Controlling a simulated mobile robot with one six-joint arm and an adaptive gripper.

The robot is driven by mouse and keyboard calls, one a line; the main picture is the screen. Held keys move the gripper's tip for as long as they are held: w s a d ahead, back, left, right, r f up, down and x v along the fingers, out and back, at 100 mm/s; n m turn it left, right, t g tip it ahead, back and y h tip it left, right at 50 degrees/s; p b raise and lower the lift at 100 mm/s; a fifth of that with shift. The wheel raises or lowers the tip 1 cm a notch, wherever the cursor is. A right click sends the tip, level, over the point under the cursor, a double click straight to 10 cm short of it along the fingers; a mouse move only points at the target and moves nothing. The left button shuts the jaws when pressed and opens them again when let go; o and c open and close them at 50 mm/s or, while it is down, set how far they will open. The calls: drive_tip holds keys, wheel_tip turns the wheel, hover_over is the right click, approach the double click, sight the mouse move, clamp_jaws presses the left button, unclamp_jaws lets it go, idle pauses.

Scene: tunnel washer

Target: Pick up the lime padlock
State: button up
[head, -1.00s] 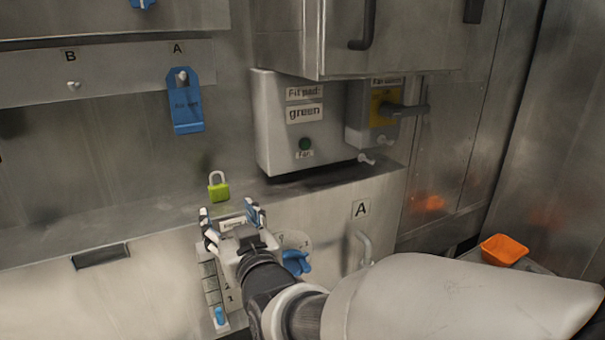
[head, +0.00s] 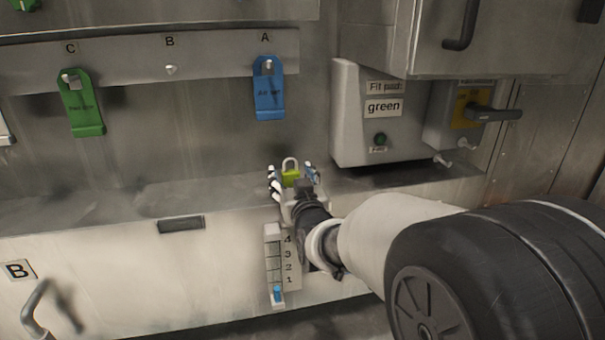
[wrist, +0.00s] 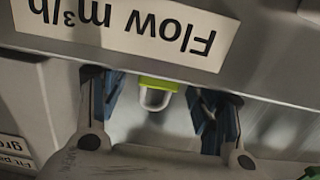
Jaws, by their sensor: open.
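The lime padlock (head: 290,176) stands upright on the steel ledge, its pale shackle up. My gripper (head: 293,180) is open in front of it, with one finger to each side in the head view. In the wrist view, which looks upside down, the green body and shackle of the padlock (wrist: 157,83) show between the two blue-padded fingers of my gripper (wrist: 156,101). There is a gap on both sides, and I see no contact. The lower part of the padlock is partly hidden by my gripper in the head view.
A grey box with a "green" label (head: 384,107) stands right of the padlock. A blue tag (head: 268,92) hangs at A and a green tag (head: 82,105) at C above the ledge. A numbered gauge (head: 280,265) is below. The ledge to the left is clear.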

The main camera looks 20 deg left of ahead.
drive_tip(key=shift+s, duration=0.1)
drive_tip(key=shift+c, duration=0.4)
drive_tip(key=c, duration=1.1)
drive_tip(key=shift+r, duration=0.1)
drive_tip(key=shift+s+d+r, duration=0.1)
drive_tip(key=shift+r, duration=0.5)
wheel_tip(320, 180, up, 6)
drive_tip(key=shift+f, duration=0.25)
drive_tip(key=b+v, duration=0.1)
drive_tip(key=v, duration=0.5)
drive_tip(key=b+v, duration=0.1)
drive_tip(key=v, duration=0.6)
drive_tip(key=f+b+v, duration=0.1)
drive_tip(key=v, duration=0.5)
drive_tip(key=shift+s+d, duration=0.15)
drive_tip(key=shift+s, duration=0.2)
